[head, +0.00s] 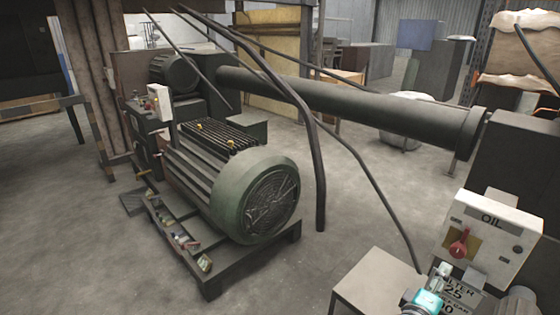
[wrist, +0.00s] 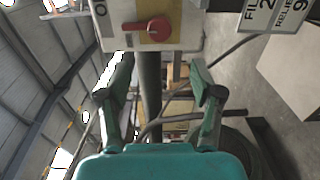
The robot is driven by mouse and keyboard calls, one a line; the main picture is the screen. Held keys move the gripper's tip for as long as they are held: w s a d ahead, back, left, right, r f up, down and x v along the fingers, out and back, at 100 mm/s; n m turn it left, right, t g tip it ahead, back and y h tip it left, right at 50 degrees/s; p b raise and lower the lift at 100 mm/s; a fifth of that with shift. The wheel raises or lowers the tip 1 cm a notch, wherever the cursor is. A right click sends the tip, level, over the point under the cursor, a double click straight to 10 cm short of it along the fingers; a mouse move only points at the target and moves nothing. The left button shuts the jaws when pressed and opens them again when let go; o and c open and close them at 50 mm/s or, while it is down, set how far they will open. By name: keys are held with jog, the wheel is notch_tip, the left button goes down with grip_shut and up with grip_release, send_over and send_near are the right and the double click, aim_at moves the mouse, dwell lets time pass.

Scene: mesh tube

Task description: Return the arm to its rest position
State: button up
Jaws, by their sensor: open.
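My gripper (head: 442,270) is at the lower right of the head view, in front of the oil cabinet and its sign. In the wrist view my gripper (wrist: 160,72) has its two fingers spread wide apart, with nothing between the tips. The cream oil control box (head: 490,236) has a red rotary handle (head: 459,244) on its front. In the wrist view the red handle (wrist: 158,29) shows at the top, beyond the fingertips and apart from them. The rest of my arm is mostly outside the head view.
A light-topped box (head: 375,285) stands left of my gripper. A filter sign (wrist: 275,14) shows at the top right of the wrist view. A large green motor (head: 255,195) sits on a dark base. A thick pipe (head: 350,103) crosses behind. Grey floor (head: 340,215) lies open between motor and box.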

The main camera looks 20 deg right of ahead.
jog(key=s+a+f+n+t+y, duration=0.1)
jog(key=s+a+f+t+y, duration=0.2)
jog(key=a+f+y, duration=0.5)
jog(key=s+a+f+n+t+y, duration=0.1)
jog(key=s+a+f+t+y, duration=0.15)
jog(key=a+f, duration=0.65)
jog(key=s+a+r+m+t+y, duration=0.1)
jog(key=s+a+r+m+y, duration=0.2)
jog(key=s+a, duration=0.4)
jog(key=s+a+r+m+t+y, duration=0.1)
jog(key=s+a+r+m+y, duration=0.2)
jog(key=s+a, duration=0.5)
jog(key=s+r, duration=0.1)
jog(key=s, duration=0.4)
jog(key=shift+s+a+r+m, duration=0.3)
jog(key=shift+r+m, duration=0.05)
jog(key=shift+m, duration=0.05)
